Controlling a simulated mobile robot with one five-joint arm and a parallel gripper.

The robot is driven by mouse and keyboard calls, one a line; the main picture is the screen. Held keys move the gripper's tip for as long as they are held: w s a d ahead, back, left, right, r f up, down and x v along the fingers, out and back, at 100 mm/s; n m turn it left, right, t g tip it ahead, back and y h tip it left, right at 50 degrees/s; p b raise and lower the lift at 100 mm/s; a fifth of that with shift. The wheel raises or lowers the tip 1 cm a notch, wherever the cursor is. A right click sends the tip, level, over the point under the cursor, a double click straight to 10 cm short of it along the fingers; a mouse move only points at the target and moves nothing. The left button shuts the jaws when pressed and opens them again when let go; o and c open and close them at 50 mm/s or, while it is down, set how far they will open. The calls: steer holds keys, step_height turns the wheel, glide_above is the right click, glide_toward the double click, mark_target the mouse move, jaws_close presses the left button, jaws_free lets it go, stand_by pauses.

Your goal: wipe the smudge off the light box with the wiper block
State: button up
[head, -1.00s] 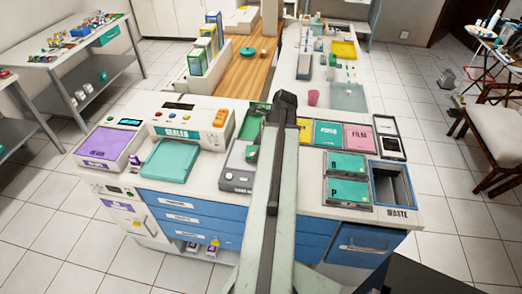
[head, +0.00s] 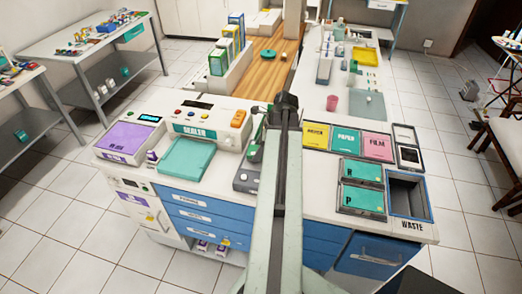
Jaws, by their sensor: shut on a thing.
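My arm reaches forward over the white counter, and its dark far end (head: 287,104) is above the counter's middle. The jaws of my gripper are hidden behind the arm, so I cannot see them or what they hold. A low grey device (head: 246,178), which may be the light box, sits just left of my arm and is largely covered by it. A small green part (head: 255,152) shows beside the arm above that device; I cannot tell what it belongs to. No smudge and no clear wiper block are visible.
Left of the arm are the sealer (head: 194,128), its teal pad (head: 187,158) and a purple-topped unit (head: 130,138). To the right are paper and film pads (head: 346,140), teal-lidded bins (head: 362,200) and the waste opening (head: 408,192). A pink cup (head: 332,103) stands farther back.

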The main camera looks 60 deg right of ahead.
step_height(320, 180, up, 6)
steer(key=p, duration=0.6)
steer(key=shift+r, duration=0.1)
step_height(320, 180, up, 3)
steer(key=p, duration=0.3)
